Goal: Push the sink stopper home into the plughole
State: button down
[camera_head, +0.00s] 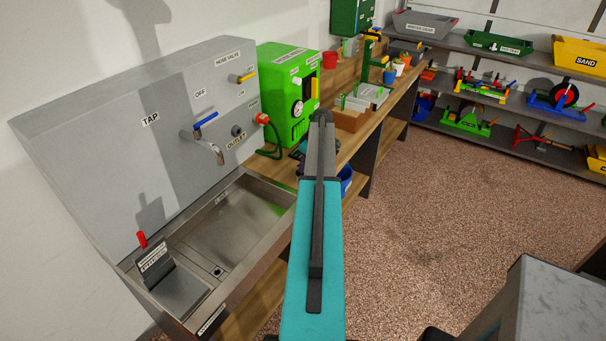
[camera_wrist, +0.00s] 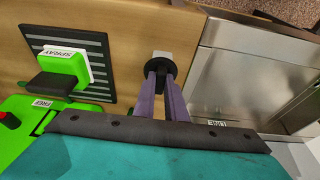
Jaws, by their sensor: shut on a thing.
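The steel sink (camera_head: 283,197) sits at the left below the tap panel in the head view; its edge also shows at the right of the wrist view (camera_wrist: 208,75). A small dark round spot, apparently the plughole (camera_head: 218,271), is in the sink floor near the front. In the wrist view my gripper (camera_wrist: 162,78) has its purple fingers shut on a black round piece, which I take to be the stopper (camera_wrist: 162,66). A pale grey block (camera_wrist: 162,56) shows at it. They are over the wooden bench beside the sink, not over the basin. My arm hides the gripper in the head view.
A tap spout (camera_head: 212,150) overhangs the basin. A hinged plate with a red knob (camera_head: 142,239) stands at the sink's near left. A green machine (camera_head: 288,90) stands behind on the bench. A block labelled SPRAY (camera_wrist: 62,68) is left of my gripper. The basin floor is clear.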

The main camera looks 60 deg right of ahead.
jog(key=shift+r, duration=0.3)
dwell(0.6)
jog(key=shift+r+p, duration=0.55)
jog(key=shift+r, duration=1.2)
